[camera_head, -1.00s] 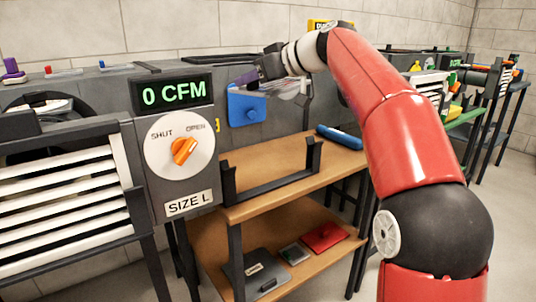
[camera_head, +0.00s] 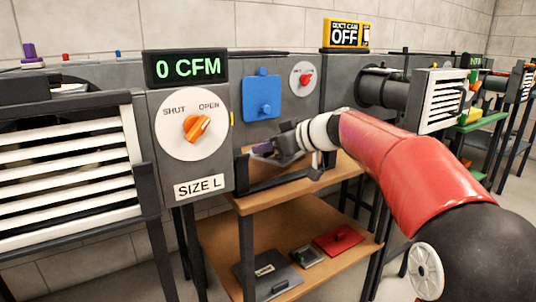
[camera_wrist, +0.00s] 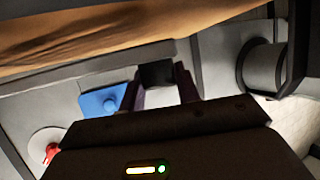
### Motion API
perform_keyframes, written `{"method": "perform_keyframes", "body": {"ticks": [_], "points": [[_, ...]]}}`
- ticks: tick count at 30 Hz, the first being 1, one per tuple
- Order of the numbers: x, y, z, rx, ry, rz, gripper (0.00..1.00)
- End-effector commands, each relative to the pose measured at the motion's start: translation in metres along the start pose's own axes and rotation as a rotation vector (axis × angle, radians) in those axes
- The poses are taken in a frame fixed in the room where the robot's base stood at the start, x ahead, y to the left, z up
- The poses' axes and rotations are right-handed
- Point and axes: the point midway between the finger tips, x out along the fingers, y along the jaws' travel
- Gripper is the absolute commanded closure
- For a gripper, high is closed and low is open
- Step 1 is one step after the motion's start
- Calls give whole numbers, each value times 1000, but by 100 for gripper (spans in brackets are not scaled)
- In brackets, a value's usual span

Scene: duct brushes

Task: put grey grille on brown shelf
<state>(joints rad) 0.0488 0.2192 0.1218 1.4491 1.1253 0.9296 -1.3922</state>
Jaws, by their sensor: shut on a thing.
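My gripper (camera_head: 268,152) has purple fingers and is low over the top board of the brown shelf (camera_head: 245,206), by its dark upright bracket (camera_head: 245,170). In the wrist view my gripper (camera_wrist: 158,85) is shut on a small dark block (camera_wrist: 157,73). A long grey edge (camera_wrist: 90,68) lies just beyond the block and seems to belong to the held grey grille. Most of the held thing is hidden, and I cannot tell whether it touches the shelf. The brown board also fills the top of the wrist view (camera_wrist: 120,30).
A dark grey plate (camera_head: 268,272), a small grey piece (camera_head: 307,255) and a red plate (camera_head: 339,239) lie on the lower board. A blue cover (camera_head: 262,96) is on the duct behind. Left stands a duct with an orange dial (camera_head: 197,128) and a white-slatted grille (camera_head: 65,165).

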Motion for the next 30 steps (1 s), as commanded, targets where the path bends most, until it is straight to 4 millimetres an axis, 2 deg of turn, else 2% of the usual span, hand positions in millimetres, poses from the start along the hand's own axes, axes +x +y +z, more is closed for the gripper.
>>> {"method": "perform_keyframes", "body": {"ticks": [3,11,30], "points": [[4,0,12,0,0,0,99],[5,0,12,-2,1,1,99],[11,0,27,3,-4,-2,99]]}}
